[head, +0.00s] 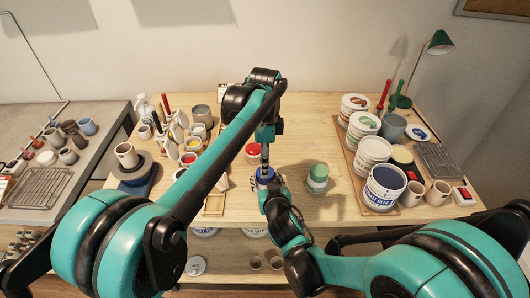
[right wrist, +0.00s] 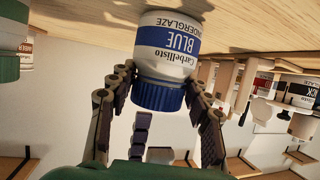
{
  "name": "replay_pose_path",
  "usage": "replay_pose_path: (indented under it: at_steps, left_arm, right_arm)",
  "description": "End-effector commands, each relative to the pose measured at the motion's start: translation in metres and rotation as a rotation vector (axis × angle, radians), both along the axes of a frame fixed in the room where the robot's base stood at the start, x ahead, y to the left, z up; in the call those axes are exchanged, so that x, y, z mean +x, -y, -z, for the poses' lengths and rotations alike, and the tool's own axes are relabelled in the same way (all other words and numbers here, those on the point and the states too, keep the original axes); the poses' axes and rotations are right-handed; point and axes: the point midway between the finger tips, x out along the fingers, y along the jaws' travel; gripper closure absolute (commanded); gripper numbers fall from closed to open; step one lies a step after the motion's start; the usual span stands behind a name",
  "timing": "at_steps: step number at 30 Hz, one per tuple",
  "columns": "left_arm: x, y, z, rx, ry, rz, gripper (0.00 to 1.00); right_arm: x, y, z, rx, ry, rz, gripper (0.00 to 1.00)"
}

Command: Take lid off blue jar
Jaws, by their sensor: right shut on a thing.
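The blue jar is a small white glaze jar (head: 253,183) with a blue label and blue lid. It stands near the table's front edge, partly hidden by my arms. In the right wrist view, which is upside down, the jar (right wrist: 168,45) and its ribbed blue lid (right wrist: 158,96) show large; the lid is on. My right gripper (right wrist: 163,85) is shut on the jar, with fingers on both sides near the lid. My left gripper (head: 265,160) points down directly above the jar; its fingers are too small to read. Dark finger segments show by the lid.
A green-lidded jar (head: 318,173) stands just right of the blue jar. Large glaze tubs (head: 384,187) and mugs fill the right side. Cups and bottles crowd the left. Bare wood (head: 310,125) lies behind the jars.

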Motion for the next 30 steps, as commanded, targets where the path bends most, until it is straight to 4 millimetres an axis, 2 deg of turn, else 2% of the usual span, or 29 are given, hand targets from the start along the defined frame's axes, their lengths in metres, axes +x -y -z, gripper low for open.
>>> replay_pose_path:
  at_steps: [3, 9, 20, 24, 26, 30]
  left_arm:
    - [0.0, 0.0, 0.02, 0.0, 0.0, -0.001, 0.36]
    - [-0.001, 0.0, 0.042, 0.0, 0.0, -0.001, 0.36]
    - [-0.001, 0.0, 0.047, 0.0, 0.0, -0.002, 0.36]
    - [-0.001, 0.0, 0.047, 0.0, 0.0, -0.002, 0.72]
    - [-0.001, 0.0, 0.047, 0.0, 0.0, -0.002, 0.87]
    - [-0.001, 0.0, 0.047, 0.0, 0.0, -0.003, 0.88]
  right_arm:
    - [-0.001, 0.0, 0.001, 0.0, -0.004, 0.001, 1.0]
    - [-0.001, 0.0, 0.001, 0.0, -0.004, 0.001, 1.0]
    - [-0.001, 0.0, 0.001, 0.001, -0.004, 0.002, 1.0]
    - [-0.001, 0.0, 0.001, 0.001, -0.004, 0.002, 1.0]
    - [-0.001, 0.0, 0.001, 0.001, -0.004, 0.002, 1.0]
    - [-0.001, 0.0, 0.001, 0.001, -0.004, 0.002, 1.0]
